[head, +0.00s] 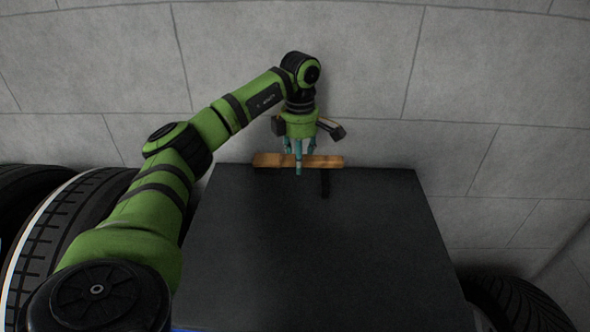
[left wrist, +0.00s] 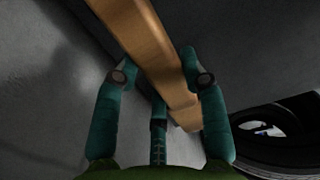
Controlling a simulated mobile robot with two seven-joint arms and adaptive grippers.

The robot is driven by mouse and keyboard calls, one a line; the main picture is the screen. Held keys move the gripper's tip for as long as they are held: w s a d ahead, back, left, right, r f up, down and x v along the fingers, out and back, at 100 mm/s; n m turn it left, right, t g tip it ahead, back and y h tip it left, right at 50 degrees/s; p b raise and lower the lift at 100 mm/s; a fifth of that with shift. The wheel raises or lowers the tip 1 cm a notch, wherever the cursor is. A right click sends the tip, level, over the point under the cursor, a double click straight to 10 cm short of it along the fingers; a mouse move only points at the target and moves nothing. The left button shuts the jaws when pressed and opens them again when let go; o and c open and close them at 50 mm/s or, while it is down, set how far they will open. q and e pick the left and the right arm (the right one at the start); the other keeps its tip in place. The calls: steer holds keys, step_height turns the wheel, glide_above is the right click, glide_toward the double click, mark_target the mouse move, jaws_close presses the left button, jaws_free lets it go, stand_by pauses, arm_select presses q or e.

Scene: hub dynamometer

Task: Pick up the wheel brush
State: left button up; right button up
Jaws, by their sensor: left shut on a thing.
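The wheel brush (head: 325,161) has a long wooden body. It lies crosswise at the far edge of the dark table top (head: 310,240) in the head view. My left gripper (head: 299,165) is shut on the brush near its middle. In the left wrist view the teal fingers of my left gripper (left wrist: 160,85) stand on both sides of the wooden brush (left wrist: 150,45), and a third finger shows below it. I cannot tell whether the brush touches the table. The brush's bristles are not clearly seen. My right gripper is not in view.
Tyres (head: 70,230) stand to the left of the table, and another tyre (head: 520,303) stands at the lower right. A grey block wall (head: 480,80) rises close behind the table. The rest of the table top is clear.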

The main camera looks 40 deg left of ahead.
arm_select(q)
steer(key=d+r, duration=0.3)
steer(key=d, duration=0.2)
steer(key=w+d+r+b, duration=0.1)
steer(key=d+r, duration=0.2)
steer(key=d, duration=0.2)
steer(key=shift+w+d, duration=0.25)
steer(key=shift+w, duration=0.05)
steer(key=o, duration=0.3)
steer(key=shift+c, duration=0.4)
